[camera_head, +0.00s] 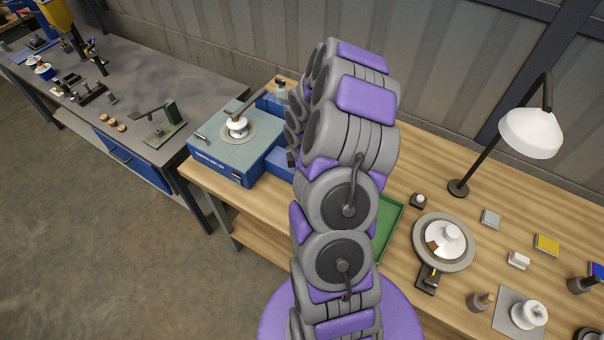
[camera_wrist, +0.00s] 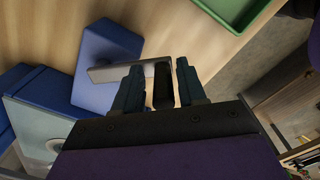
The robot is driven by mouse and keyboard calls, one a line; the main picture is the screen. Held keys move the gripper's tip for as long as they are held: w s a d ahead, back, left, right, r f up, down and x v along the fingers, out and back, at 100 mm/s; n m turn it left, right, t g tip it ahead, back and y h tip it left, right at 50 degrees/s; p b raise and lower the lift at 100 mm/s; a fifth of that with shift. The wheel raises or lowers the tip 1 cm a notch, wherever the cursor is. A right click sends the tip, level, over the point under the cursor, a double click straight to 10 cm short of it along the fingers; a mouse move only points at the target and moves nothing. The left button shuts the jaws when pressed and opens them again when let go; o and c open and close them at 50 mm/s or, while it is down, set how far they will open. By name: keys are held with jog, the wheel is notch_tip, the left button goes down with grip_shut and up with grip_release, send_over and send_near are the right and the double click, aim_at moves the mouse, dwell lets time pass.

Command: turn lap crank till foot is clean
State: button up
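The lap is a blue box with a grey top (camera_head: 208,143) at the left end of the wooden bench. A white insulator (camera_head: 237,126) stands on its round plate, and it shows partly in the wrist view (camera_wrist: 55,145). The state of its foot cannot be seen. In the wrist view a flat grey crank arm (camera_wrist: 118,72) reaches from over a blue housing (camera_wrist: 100,62) to a dark upright handle (camera_wrist: 163,88). My gripper (camera_wrist: 160,72) is open, its fingers on either side of the handle with a gap visible at the left. My arm hides the gripper in the head view.
A green tray (camera_head: 388,230) lies right of my arm. Farther right are a round plate (camera_head: 420,236) with a white piece, a lamp (camera_head: 530,132), small blocks and another white insulator (camera_head: 528,314). A dark workbench (camera_head: 165,75) stands left across a gap.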

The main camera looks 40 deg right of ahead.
jog(key=shift+o, duration=0.3)
notch_tip(320, 180, up, 17)
dwell(0.6)
jog(key=shift+w+d, duration=0.1)
jog(key=shift+d, duration=0.05)
jog(key=f+n+b, duration=0.1)
jog(key=f+b, duration=0.3)
jog(key=f, duration=0.1)
jog(key=f+n+b, duration=0.2)
jog(key=f+b, duration=0.3)
jog(key=f, duration=0.1)
jog(key=f+n+b, duration=0.2)
jog(key=f+b, duration=0.2)
jog(key=f, duration=0.1)
jog(key=shift+a+f+b, duration=0.3)
jog(key=shift+f+b, duration=0.05)
jog(key=shift+b, duration=0.05)
jog(key=shift+c, duration=0.3)
